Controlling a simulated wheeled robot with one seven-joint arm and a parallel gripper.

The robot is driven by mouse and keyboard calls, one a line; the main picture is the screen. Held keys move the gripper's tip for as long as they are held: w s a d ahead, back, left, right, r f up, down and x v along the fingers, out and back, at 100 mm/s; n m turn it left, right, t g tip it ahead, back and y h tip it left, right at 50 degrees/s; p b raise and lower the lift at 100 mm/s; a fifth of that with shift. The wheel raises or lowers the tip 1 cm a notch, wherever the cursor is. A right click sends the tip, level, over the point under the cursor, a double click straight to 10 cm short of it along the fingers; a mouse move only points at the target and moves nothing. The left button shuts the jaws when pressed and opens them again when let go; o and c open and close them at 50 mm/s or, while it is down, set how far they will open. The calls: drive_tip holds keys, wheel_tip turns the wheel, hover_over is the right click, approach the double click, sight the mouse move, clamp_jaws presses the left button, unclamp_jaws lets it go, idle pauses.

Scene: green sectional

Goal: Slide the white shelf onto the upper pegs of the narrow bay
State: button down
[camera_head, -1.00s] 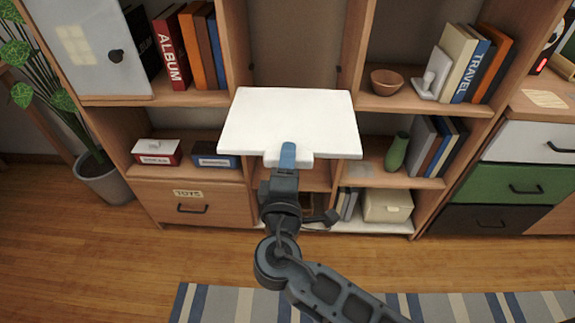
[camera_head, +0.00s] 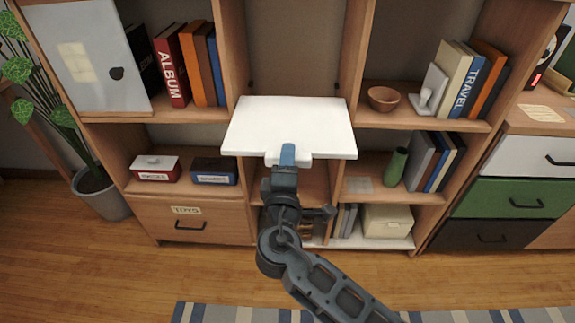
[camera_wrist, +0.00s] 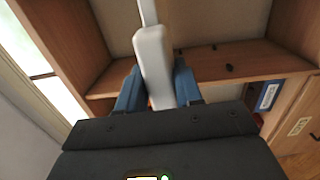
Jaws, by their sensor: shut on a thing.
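The white shelf (camera_head: 290,125) is a flat board with a small tab at its front edge, held about level in front of the narrow middle bay (camera_head: 292,45). My gripper (camera_head: 287,156) is shut on the tab. In the wrist view the shelf (camera_wrist: 153,52) shows nearly edge-on between the blue fingertips (camera_wrist: 157,90). A dark upper peg (camera_head: 337,87) shows on the bay's right side, just above the shelf's back corner, and another (camera_head: 251,86) on the left. I cannot tell whether the back edge is inside the bay. The shelf hides part of the bay.
Left bay holds albums (camera_head: 172,65) and small boxes (camera_head: 155,168). Right bay holds a wooden bowl (camera_head: 383,98), books (camera_head: 465,80) and a green vase (camera_head: 397,166). Wooden uprights (camera_head: 356,60) flank the narrow bay. A striped rug (camera_head: 400,313) lies on the floor in front.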

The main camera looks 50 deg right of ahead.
drive_tip(key=b, duration=0.1)
approach(291, 108)
drive_tip(key=shift+f+b+x, duration=0.15)
drive_tip(key=shift+b+x, duration=0.8)
drive_tip(key=shift+x, duration=1.55)
drive_tip(key=shift+f+b+x, duration=0.1)
drive_tip(key=shift+b+x, duration=0.8)
drive_tip(key=shift+x, duration=1.6)
drive_tip(key=shift+a+f+b, duration=0.1)
drive_tip(key=shift+f+b, duration=0.7)
drive_tip(key=shift+f, duration=0.15)
drive_tip(key=shift+c, duration=0.9)
unclamp_jaws()
drive_tip(key=shift+s+f, duration=0.1)
drive_tip(key=shift+r+p+v, duration=0.15)
drive_tip(key=shift+v, duration=2.35)
drive_tip(key=shift+r+p+v, duration=0.1)
drive_tip(key=shift+p+v, duration=0.05)
drive_tip(key=shift+v, duration=2.35)
